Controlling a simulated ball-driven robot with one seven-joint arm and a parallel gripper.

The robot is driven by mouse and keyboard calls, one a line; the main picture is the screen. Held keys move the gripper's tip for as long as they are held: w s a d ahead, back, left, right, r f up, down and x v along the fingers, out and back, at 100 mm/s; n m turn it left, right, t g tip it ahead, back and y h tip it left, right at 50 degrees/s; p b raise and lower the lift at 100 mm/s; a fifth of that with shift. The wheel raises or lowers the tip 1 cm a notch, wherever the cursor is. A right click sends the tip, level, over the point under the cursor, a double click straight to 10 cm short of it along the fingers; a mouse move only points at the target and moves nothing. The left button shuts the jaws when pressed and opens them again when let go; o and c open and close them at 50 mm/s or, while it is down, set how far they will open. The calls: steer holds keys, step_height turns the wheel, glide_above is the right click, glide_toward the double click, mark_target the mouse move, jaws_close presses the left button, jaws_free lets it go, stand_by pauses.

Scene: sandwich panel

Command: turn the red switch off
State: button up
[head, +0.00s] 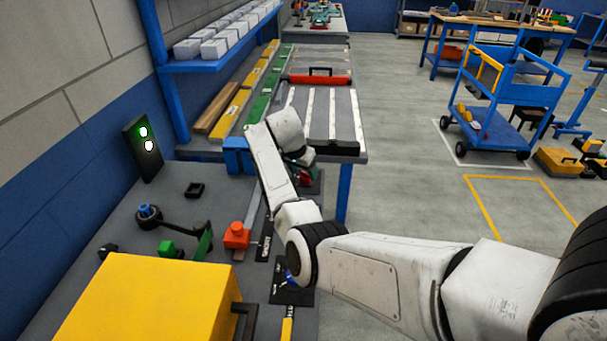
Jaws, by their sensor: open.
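My white arm reaches in from the right and bends over the grey bench. My gripper (301,160) is at its far end, pointing down and largely hidden behind my wrist. Its jaws are open. A small reddish part (306,174) shows just below it, close to the jaws; I cannot tell whether they touch, or whether this is the red switch. An orange-red block (237,235) stands on the bench, apart from my gripper, to its lower left.
A yellow box (150,305) fills the near bench. A green block (168,250), a blue-topped knob (147,212) and a black square holder (194,190) are at the left. A blue shelf (215,62) overhangs behind. Open floor lies right, with a blue cart (500,125).

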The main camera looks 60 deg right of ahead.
mark_target(306, 177)
steer(key=shift+x, duration=1.3)
steer(key=shift+c, duration=0.2)
steer(key=c, duration=1)
steer(key=shift+s, duration=0.1)
